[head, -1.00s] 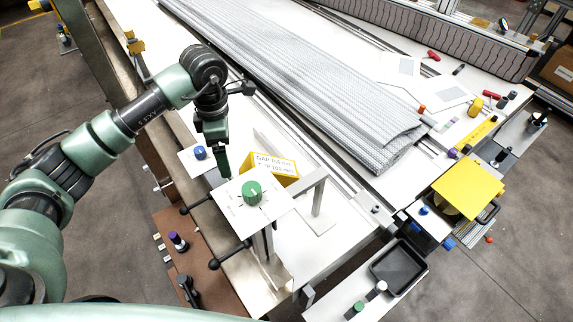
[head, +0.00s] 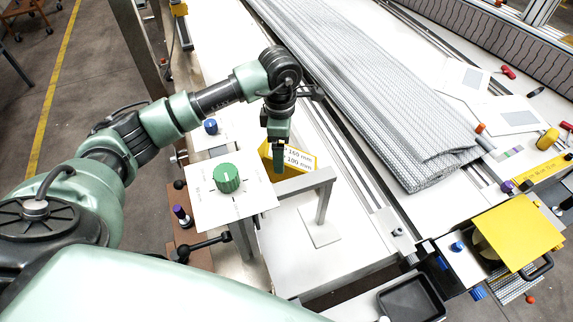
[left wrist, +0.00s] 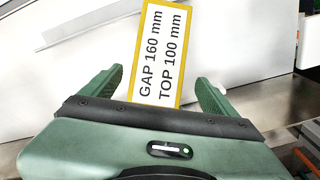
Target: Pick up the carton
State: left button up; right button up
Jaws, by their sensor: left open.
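My left gripper (head: 279,168) points down and hides part of the label in the head view. In the left wrist view my left gripper (left wrist: 157,88) is open, its fingers to either side of the label's near end. Contact cannot be told. My right gripper is out of view.
The white panel with a green knob (head: 227,178) stands just in front of the box. A grey metal bracket (head: 322,200) rises to its right. A long grey textured sheet (head: 385,105) lies behind. A yellow plate (head: 517,232) and black tray (head: 410,298) are at right.

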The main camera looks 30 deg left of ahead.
pick_arm(q)
jog(key=shift+f, duration=0.4)
notch_tip(320, 180, down, 4)
jog(key=shift+w+r+p, duration=0.15)
jog(key=shift+p, duration=0.75)
jog(key=shift+w+f, duration=0.1)
jog(key=shift+f, duration=0.4)
jog(key=c, duration=1.5)
